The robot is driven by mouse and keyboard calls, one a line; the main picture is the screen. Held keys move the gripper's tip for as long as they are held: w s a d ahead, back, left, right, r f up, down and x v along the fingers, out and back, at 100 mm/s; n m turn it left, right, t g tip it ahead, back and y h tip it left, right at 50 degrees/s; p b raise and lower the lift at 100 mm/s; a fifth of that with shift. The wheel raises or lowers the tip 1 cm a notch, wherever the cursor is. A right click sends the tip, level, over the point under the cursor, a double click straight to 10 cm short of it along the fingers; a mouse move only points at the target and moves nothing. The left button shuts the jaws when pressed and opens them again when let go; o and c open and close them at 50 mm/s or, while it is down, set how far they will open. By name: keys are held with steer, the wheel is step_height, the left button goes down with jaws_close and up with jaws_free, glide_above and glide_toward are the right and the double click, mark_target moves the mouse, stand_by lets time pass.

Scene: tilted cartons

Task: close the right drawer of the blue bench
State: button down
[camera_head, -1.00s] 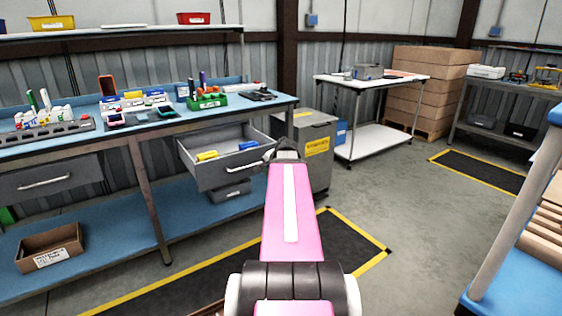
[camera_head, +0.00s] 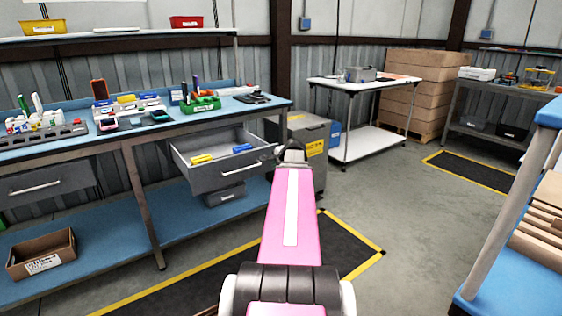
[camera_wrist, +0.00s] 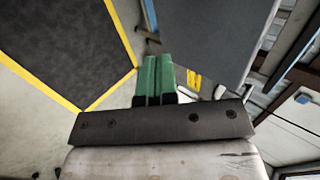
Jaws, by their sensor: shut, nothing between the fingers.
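The blue bench (camera_head: 200,118) stands on the left, with its right drawer (camera_head: 222,178) pulled open. Yellow and blue items lie inside the drawer, and a bar handle (camera_head: 241,167) is on its front. In the wrist view a grey panel (camera_wrist: 215,35), probably the drawer, fills the upper right, with a yellow item beside it. My gripper (camera_head: 291,152) is at the right end of the drawer front; I cannot tell whether it touches. In the wrist view its green fingers (camera_wrist: 156,78) are together and empty. The left drawer (camera_head: 45,187) is shut.
A grey cabinet (camera_head: 309,150) with a yellow label stands just behind my gripper. A white table (camera_head: 365,84) and stacked cartons (camera_head: 428,85) are farther back. A blue-topped cart (camera_head: 520,277) is at right. The floor between is clear.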

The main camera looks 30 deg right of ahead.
mark_target(267, 164)
steer(key=w, duration=0.2)
steer(key=w+f, duration=0.1)
steer(key=w, duration=0.1)
steer(key=shift+f, duration=0.1)
steer(key=shift+w, duration=0.65)
steer(key=shift+a, duration=0.1)
steer(key=w, duration=2.3)
steer(key=w+a, duration=0.1)
steer(key=w, duration=1.1)
steer(key=shift+w+a, duration=0.1)
steer(key=shift+w, duration=0.1)
steer(key=shift+w, duration=0.15)
